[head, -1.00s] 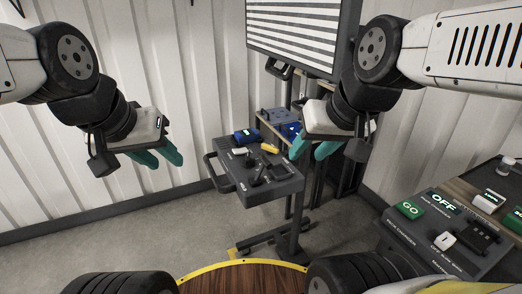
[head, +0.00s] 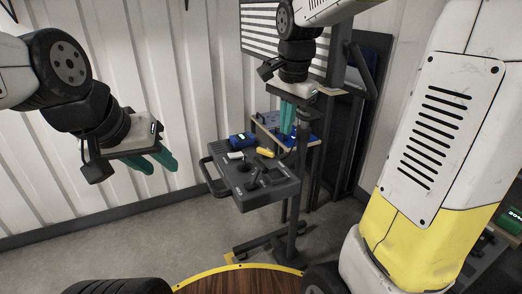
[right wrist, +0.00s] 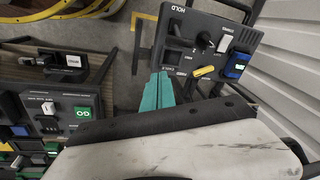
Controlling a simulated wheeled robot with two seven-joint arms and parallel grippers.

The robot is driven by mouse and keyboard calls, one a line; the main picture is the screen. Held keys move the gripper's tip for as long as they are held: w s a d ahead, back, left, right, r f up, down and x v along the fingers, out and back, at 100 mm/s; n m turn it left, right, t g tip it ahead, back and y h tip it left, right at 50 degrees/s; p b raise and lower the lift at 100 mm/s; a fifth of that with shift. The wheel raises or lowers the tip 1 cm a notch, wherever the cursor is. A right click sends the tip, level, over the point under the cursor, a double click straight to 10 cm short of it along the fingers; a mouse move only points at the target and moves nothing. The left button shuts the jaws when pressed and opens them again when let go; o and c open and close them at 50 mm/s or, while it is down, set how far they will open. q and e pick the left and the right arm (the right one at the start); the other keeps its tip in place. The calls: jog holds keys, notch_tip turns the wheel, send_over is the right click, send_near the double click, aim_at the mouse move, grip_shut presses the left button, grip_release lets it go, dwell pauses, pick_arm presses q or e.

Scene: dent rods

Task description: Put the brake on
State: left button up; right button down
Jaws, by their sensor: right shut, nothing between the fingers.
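A dark control console (head: 262,192) on a stand carries small levers, a white switch (head: 235,155) and a yellow handle (head: 265,152). In the right wrist view the console (right wrist: 215,20) shows a HOLD label, a black knob (right wrist: 204,37) and the yellow handle (right wrist: 204,71). I cannot read any brake label. My right gripper (head: 288,128) is shut and empty, above the console's far side in the head view. Its teal fingers (right wrist: 157,98) show beside the console's edge in the wrist view. My left gripper (head: 160,168) is open and empty, left of the console.
A blue box (head: 242,139) sits at the console's back edge. A striped screen (head: 262,28) stands behind. The right wrist view shows another panel with a green GO button (right wrist: 82,113). My right arm covers much of the head view's right side. Floor left of the console is clear.

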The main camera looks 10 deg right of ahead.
aim_at(256, 175)
jog(key=w+a+f+m+g+h, duration=0.1)
jog(key=w+f+m, duration=0.3)
jog(key=w, duration=0.3)
jog(key=shift+w+a+f+m+g+h, duration=0.2)
jog(key=shift+f+m+g+h, duration=0.1)
jog(key=shift+f+m+g, duration=0.15)
jog(key=shift+r, duration=0.1)
jog(key=f, duration=0.6)
jog(key=d+f, duration=0.1)
jog(key=f, duration=0.2)
jog(key=shift+w+f, duration=0.15)
jog(key=shift+f, duration=0.1)
jog(key=a, duration=0.1)
jog(key=s+a, duration=0.1)
jog(key=shift+a+r, duration=0.15)
jog(key=shift+a, duration=0.25)
jog(key=shift+s+a+r, duration=0.1)
jog(key=shift+a, duration=0.3)
jog(key=shift+a, duration=0.1)
